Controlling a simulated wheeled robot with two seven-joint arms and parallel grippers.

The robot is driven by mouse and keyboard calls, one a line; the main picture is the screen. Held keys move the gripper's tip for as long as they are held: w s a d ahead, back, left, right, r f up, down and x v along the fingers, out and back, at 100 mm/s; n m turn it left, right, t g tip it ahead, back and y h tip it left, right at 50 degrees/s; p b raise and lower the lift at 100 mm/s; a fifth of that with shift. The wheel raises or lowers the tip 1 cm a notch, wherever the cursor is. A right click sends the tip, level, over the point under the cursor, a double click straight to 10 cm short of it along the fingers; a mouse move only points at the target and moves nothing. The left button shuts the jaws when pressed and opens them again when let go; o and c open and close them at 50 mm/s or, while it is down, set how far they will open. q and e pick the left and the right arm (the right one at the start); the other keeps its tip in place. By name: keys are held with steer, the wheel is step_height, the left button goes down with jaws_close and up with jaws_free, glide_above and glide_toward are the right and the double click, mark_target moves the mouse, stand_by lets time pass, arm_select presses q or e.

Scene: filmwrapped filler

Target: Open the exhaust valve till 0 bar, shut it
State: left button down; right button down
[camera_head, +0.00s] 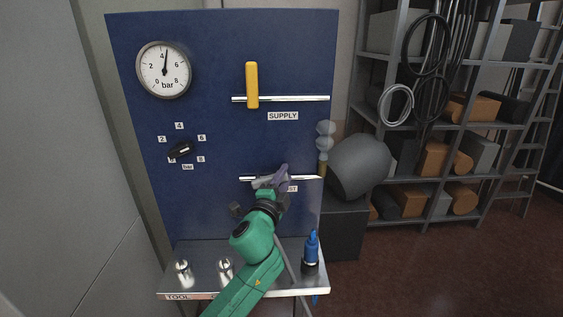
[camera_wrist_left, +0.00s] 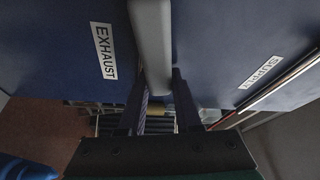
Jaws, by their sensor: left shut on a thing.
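The exhaust pipe (camera_head: 311,178) runs across the lower part of the blue panel. My left gripper (camera_head: 272,180) is at it and hides most of the exhaust valve and its label. In the left wrist view, the gripper's fingers (camera_wrist_left: 160,95) are shut on a grey bar (camera_wrist_left: 151,40), which looks like the exhaust valve handle, beside the EXHAUST label (camera_wrist_left: 104,50). Its exact angle to the pipe is hard to tell. The pressure gauge (camera_head: 163,70) has its needle just past 4 bar. The right gripper is not in view.
The yellow supply handle (camera_head: 252,85) stands upright, across the supply pipe (camera_head: 300,98). The tool shelf (camera_head: 205,284) holds metal fittings and a blue bottle-like item (camera_head: 312,248). A storage rack (camera_head: 440,125) stands at right.

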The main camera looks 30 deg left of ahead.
arm_select(q)
steer(key=shift+f+m+g+p, duration=0.5)
steer(key=shift+f+m+p, duration=0.45)
steer(key=shift+m, duration=0.35)
steer(key=shift+r, duration=0.1)
steer(key=c, duration=0.6)
jaws_free()
steer(key=b+v, duration=0.3)
steer(key=v, duration=1.1)
steer(key=shift+s, duration=0.25)
steer(key=shift+a, duration=0.1)
